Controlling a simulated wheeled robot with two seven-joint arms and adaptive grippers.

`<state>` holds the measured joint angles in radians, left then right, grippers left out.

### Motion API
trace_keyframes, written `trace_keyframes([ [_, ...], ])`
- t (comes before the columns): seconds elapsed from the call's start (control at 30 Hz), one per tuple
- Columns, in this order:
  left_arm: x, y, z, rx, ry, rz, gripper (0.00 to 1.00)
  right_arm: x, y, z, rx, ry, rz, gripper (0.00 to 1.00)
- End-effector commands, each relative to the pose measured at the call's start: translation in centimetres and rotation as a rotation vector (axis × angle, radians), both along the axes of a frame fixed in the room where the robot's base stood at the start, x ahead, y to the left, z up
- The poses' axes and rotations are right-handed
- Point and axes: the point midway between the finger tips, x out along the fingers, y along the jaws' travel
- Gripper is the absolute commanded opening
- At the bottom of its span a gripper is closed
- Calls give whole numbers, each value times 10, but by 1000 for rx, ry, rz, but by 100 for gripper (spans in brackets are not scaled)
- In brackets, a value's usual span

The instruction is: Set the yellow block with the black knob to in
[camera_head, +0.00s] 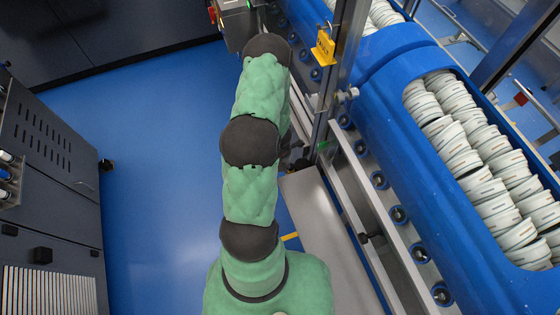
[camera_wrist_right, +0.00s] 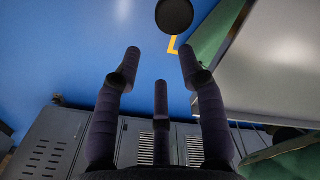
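A yellow block (camera_head: 323,47) is fixed to the upright metal post beside the blue carriers in the head view. Some dark marking shows on its face, but I cannot make out a black knob or its setting. My green arm with dark joints reaches up the middle of the head view, its far end left of the block; its hand is hidden there. In the right wrist view my right gripper (camera_wrist_right: 160,60) has its fingers spread apart with nothing between them. The yellow block does not clearly show in that view. My left gripper is not in view.
Blue tub carriers (camera_head: 385,120) filled with stacked white rings (camera_head: 460,155) stand on a roller rail (camera_head: 398,214) at right. A grey metal plate (camera_head: 325,235) lies beside my arm. Dark cabinets (camera_head: 50,170) stand at left. The blue floor (camera_head: 160,150) between is clear.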

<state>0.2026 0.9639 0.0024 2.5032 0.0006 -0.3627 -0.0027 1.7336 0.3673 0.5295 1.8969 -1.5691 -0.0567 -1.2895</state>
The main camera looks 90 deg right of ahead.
Motion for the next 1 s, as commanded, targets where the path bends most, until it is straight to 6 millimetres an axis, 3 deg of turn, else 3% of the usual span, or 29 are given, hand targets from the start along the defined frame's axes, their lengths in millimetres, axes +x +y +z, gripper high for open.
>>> trace_keyframes([
  [0.4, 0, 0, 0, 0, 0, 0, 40, 0, 1, 34, 2, 1, 0, 40],
  [1.0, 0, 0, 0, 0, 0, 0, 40, -1, 2, 57, 4, 1, -1, 40],
])
